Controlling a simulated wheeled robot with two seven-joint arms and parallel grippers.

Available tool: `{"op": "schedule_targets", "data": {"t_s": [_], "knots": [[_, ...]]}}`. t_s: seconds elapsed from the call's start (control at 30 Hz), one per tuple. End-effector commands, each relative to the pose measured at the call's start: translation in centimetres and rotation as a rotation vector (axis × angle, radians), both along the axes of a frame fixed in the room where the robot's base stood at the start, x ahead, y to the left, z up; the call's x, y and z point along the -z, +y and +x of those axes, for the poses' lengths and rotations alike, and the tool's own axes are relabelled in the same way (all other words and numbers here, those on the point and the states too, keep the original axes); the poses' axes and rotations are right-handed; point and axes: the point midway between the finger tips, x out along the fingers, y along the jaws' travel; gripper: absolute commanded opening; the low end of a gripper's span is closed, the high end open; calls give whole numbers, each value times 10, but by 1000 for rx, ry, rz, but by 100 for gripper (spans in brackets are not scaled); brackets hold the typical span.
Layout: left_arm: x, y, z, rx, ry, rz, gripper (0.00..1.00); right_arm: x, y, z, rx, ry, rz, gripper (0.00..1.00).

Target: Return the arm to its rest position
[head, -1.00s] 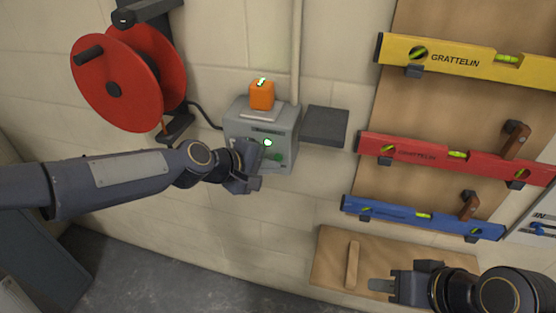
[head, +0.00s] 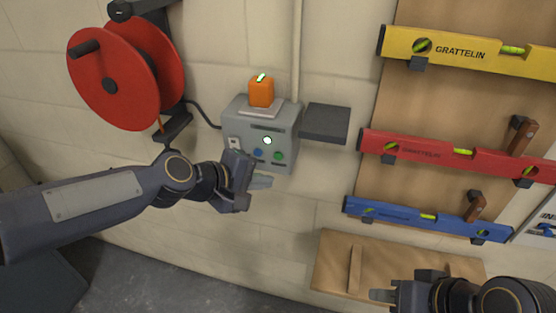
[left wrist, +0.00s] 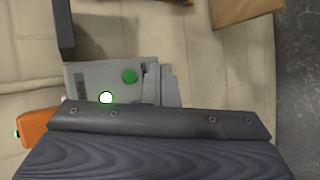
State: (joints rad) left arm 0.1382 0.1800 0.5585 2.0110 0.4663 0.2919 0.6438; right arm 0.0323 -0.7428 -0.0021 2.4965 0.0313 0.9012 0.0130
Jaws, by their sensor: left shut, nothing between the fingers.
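My left gripper (head: 260,182) is shut and empty. In the head view it is just below and in front of the grey control box (head: 262,120), with a gap that I cannot measure. Its fingers also show in the left wrist view (left wrist: 160,86), over part of the box (left wrist: 90,78). The box has a lit white-green lamp (head: 267,140), a green button (head: 278,155) and a blue button (head: 257,153). My right gripper (head: 382,295) is at the bottom right, empty as far as I see; its jaw opening is unclear.
An orange device (head: 261,93) sits on top of the box, and a dark shelf (head: 325,122) juts out to its right. A red reel (head: 112,80) hangs at upper left. Yellow (head: 465,48), red (head: 440,157) and blue (head: 425,217) levels hang at right. The wall below the box is clear.

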Motion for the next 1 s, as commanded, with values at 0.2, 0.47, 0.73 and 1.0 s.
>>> {"op": "schedule_targets", "data": {"t_s": [0.2, 0.47, 0.73, 1.0], "knots": [[0, 0, 0, 0, 0, 0, 0, -1, 0, 0, 0, 0, 0, 36], [0, 0, 0, 0, 0, 0, 0, -1, 0, 0, 0, 0, 0, 36], [0, 6, -4, 8, -15, 28, 0, -1, 0, 0, 0, 0, 0, 36], [14, 99, -83, 139, -154, 416, 0, -1, 0, 0, 0, 0, 0, 36]]}}
